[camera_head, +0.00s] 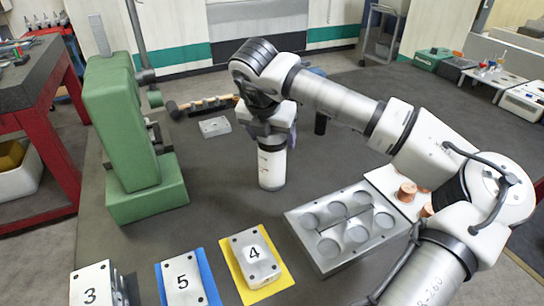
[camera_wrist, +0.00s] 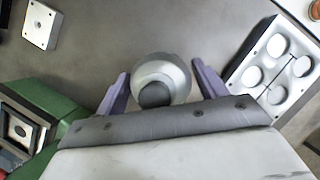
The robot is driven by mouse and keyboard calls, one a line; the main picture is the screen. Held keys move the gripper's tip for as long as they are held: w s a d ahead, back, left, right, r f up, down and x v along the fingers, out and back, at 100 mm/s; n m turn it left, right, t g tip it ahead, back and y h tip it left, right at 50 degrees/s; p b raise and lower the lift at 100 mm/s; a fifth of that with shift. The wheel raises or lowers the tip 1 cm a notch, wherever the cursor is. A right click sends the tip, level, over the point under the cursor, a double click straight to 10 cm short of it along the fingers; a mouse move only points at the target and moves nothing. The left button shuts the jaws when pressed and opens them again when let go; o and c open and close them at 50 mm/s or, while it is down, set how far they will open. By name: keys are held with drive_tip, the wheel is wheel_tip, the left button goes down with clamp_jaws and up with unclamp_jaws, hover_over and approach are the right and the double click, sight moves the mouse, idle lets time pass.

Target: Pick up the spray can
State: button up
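The spray can (camera_head: 271,168) is a white cylinder standing upright on the dark table, below my wrist in the head view. In the wrist view its silver domed top and dark nozzle show, and the can (camera_wrist: 172,73) lies between the two purple fingers of my gripper (camera_wrist: 162,84). The fingers are spread, one on each side of the can, with narrow gaps visible, so my gripper looks open around it. In the head view my wrist hides the can's top and most of the fingers.
A green press (camera_head: 125,130) stands to the left. A metal mould block with round cavities (camera_head: 318,258) lies to the right. Numbered plates, including one on a yellow sheet (camera_head: 285,279), line the front. A small metal block (camera_head: 214,127) lies behind-left. Table around the can is clear.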

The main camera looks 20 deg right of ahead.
drive_tip(key=c, duration=1.3)
drive_tip(key=shift+r, duration=0.1)
